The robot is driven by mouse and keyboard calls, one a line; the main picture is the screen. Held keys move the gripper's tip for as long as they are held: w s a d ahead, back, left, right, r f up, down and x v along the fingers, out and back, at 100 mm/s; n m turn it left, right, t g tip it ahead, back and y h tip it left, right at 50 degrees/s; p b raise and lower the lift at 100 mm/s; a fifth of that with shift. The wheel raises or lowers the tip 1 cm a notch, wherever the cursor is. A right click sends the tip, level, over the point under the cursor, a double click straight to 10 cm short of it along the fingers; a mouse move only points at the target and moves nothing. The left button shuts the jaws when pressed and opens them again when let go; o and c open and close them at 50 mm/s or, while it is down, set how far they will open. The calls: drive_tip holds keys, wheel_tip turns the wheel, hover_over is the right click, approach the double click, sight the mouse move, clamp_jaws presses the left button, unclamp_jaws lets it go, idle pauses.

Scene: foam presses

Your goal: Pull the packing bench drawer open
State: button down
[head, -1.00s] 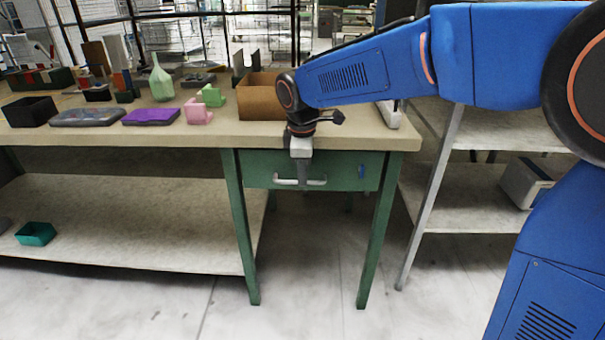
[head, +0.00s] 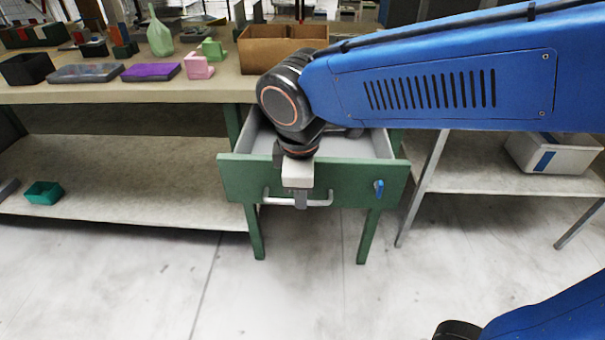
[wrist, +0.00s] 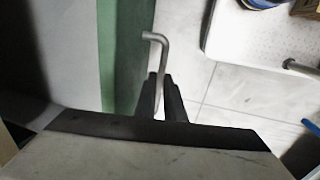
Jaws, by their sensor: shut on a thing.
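The green packing bench drawer (head: 235,184) stands pulled out from under the bench top, and part of its pale inside shows behind the front panel. A silver bar handle (head: 322,201) runs across its front; one end of the handle also shows in the wrist view (wrist: 155,38). My gripper (head: 300,200) is at the middle of the handle, shut on it, with the dark fingers (wrist: 163,95) on either side of the bar in the wrist view. A blue tab (head: 378,187) is on the right of the drawer front. My arm hides part of the drawer's inside.
The bench top (head: 90,94) holds a cardboard box (head: 265,55), a green bottle (head: 159,38), a purple case (head: 151,72) and other items. A teal bin (head: 43,192) sits on the lower shelf. A white bin (head: 555,155) stands on the right rack. The floor in front is clear.

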drive_tip(key=shift+s+a+r, duration=0.1)
drive_tip(key=shift+s, duration=1.4)
drive_tip(key=c, duration=2.1)
unclamp_jaws()
drive_tip(key=s+r, duration=0.1)
drive_tip(key=r, duration=0.4)
drive_tip(key=s+r, duration=0.1)
drive_tip(key=r, duration=0.5)
drive_tip(key=s+r, duration=0.1)
drive_tip(key=r, duration=0.5)
drive_tip(key=shift+s, duration=0.1)
